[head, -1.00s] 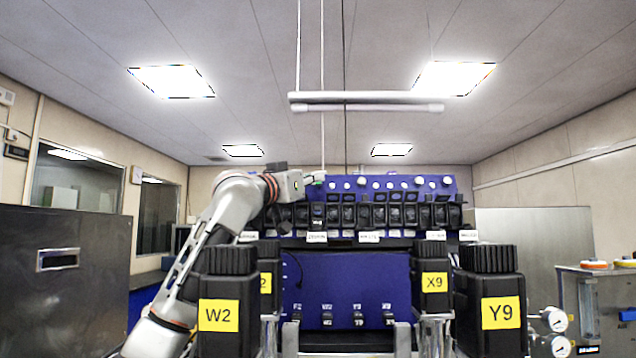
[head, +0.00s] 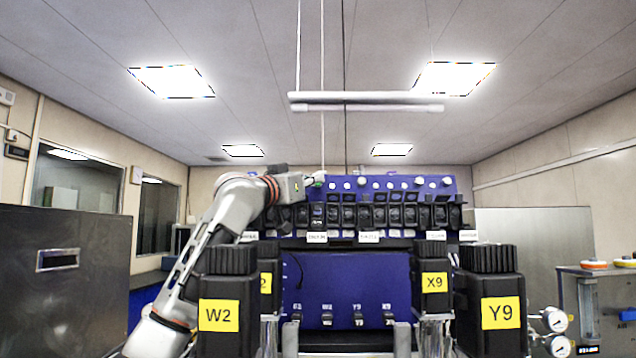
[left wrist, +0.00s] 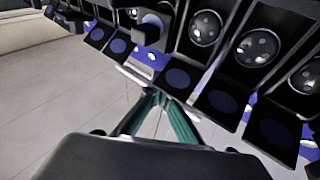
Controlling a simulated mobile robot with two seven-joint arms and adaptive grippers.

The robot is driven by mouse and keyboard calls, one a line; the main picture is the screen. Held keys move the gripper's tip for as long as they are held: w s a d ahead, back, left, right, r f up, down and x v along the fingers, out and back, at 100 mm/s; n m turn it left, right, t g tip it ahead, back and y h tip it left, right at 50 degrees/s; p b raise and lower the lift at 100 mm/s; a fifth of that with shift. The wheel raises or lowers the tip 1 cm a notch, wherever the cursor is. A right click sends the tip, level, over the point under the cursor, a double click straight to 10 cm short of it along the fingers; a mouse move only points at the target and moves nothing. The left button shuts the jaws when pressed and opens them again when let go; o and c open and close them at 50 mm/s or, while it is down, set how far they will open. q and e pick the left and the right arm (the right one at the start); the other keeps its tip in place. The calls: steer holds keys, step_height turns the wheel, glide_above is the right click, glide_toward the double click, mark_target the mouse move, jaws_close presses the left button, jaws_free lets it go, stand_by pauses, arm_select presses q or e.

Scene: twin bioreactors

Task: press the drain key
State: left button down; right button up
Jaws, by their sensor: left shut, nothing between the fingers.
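My left gripper (head: 318,181) is at the left part of the blue panel's upper edge, above a row of black key-like units (head: 380,214). Its teal fingers (left wrist: 155,98) show shut and empty in the left wrist view, their tips close to the black housings. Those housings (left wrist: 218,100) carry dark blue round faces, with round, holed black parts (left wrist: 257,46) behind them. One block (left wrist: 150,32) stands out from the row, just beyond the fingertips. I cannot read which one is the drain key, nor tell if the fingers touch anything. My right gripper is not in view.
Black-capped bottles labelled W2 (head: 219,315), X9 (head: 434,283) and Y9 (head: 500,313) stand in front of the blue panel (head: 350,280). A steel cabinet (head: 70,290) is at left. Gauges (head: 556,320) stand at right.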

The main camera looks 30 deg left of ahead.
arm_select(q)
steer(key=shift+s, duration=0.1)
steer(key=shift+s+d+r+b, duration=0.2)
steer(key=shift+s+d+b, duration=0.15)
steer(key=shift+s, duration=0.3)
steer(key=shift+s, duration=0.1)
steer(key=shift+s+d+r+b, duration=0.3)
steer(key=shift+s+d, duration=0.1)
steer(key=shift+s, duration=0.45)
steer(key=shift+s+d+r+b, duration=0.3)
steer(key=shift+s+d, duration=0.15)
steer(key=shift+s, duration=0.35)
steer(key=shift+s+d+r+b, duration=0.2)
steer(key=shift+s+d+b, duration=0.15)
steer(key=shift+s, duration=0.5)
